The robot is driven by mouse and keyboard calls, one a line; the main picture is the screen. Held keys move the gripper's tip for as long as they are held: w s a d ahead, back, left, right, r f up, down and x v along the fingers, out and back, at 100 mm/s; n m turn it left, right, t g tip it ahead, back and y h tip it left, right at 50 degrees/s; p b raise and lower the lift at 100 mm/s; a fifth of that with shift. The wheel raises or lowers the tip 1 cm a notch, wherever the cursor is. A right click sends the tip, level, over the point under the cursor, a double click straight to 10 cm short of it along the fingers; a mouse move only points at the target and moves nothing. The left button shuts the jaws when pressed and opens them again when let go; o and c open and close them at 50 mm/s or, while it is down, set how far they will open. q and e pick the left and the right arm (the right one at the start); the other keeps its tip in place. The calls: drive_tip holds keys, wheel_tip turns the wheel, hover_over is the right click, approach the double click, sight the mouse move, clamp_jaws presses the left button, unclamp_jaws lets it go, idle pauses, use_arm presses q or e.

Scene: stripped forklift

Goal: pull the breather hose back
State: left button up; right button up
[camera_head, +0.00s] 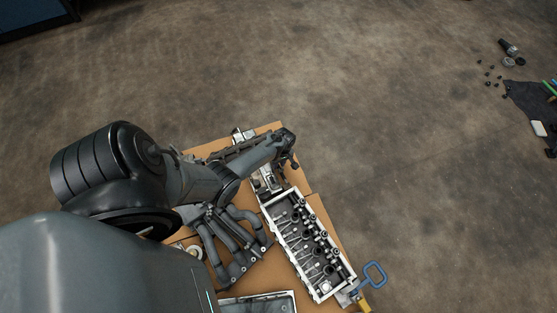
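My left arm reaches in from the left over a brown board. My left gripper (289,152) is at the board's far edge, beyond the open engine head (309,245). It is small and dark here, and I cannot tell whether its fingers are open or shut or whether they touch anything. I cannot make out the breather hose for certain; the arm and gripper cover part of the parts there. My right gripper is not in view.
The brown board (322,213) carries a dark multi-pipe manifold (232,243) and a shallow metal tray (262,303). A blue loop handle (375,273) sticks out at the lower right. A dark cloth (527,101) with small parts lies far right. Open floor surrounds the board.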

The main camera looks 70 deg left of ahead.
use_arm(q)
wheel_tip(320, 180, up, 10)
drive_tip(key=w+p, duration=0.1)
drive_tip(key=p, duration=0.5)
drive_tip(key=shift+a+p, duration=0.2)
drive_tip(key=shift+p, duration=0.2)
